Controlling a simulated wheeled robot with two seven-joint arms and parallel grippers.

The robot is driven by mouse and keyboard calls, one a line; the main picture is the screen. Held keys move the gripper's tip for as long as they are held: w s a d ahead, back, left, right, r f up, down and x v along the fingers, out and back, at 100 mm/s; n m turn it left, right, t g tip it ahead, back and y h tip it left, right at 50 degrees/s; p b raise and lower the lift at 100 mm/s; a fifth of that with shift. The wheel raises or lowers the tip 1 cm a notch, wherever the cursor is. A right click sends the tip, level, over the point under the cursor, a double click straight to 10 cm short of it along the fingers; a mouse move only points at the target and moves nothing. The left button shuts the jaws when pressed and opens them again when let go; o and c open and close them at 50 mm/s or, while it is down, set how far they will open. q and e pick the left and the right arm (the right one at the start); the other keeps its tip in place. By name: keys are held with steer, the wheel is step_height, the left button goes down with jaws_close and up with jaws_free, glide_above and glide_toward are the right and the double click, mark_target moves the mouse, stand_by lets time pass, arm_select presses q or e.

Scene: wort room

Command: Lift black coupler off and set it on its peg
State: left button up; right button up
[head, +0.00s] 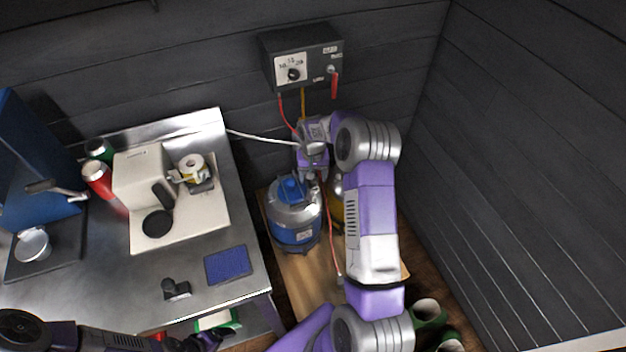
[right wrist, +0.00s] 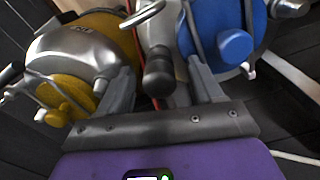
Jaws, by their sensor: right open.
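In the right wrist view a black-ended grey cylindrical part (right wrist: 158,75), which looks like the black coupler, lies between the two fingers of my right gripper (right wrist: 161,82). The fingers are apart, and I cannot tell whether either touches it. In the head view my right gripper (head: 314,174) is over the gap between the blue-banded keg (head: 293,220) and the yellow keg (head: 338,212); the coupler is hidden there by my arm. I cannot pick out its peg. My left gripper (head: 203,341) shows only partly at the bottom edge.
A grey control box (head: 300,58) with a dial and a hanging red-handled part (head: 334,85) is on the back wall. A red hose (head: 330,235) runs down by the kegs. A steel counter (head: 110,255) at left holds a white machine, cans and a blue mat (head: 228,265). Green boots (head: 428,313) stand at lower right.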

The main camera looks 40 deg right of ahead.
steer(key=shift+c, duration=0.4)
steer(key=c, duration=1)
steer(key=shift+r, duration=0.15)
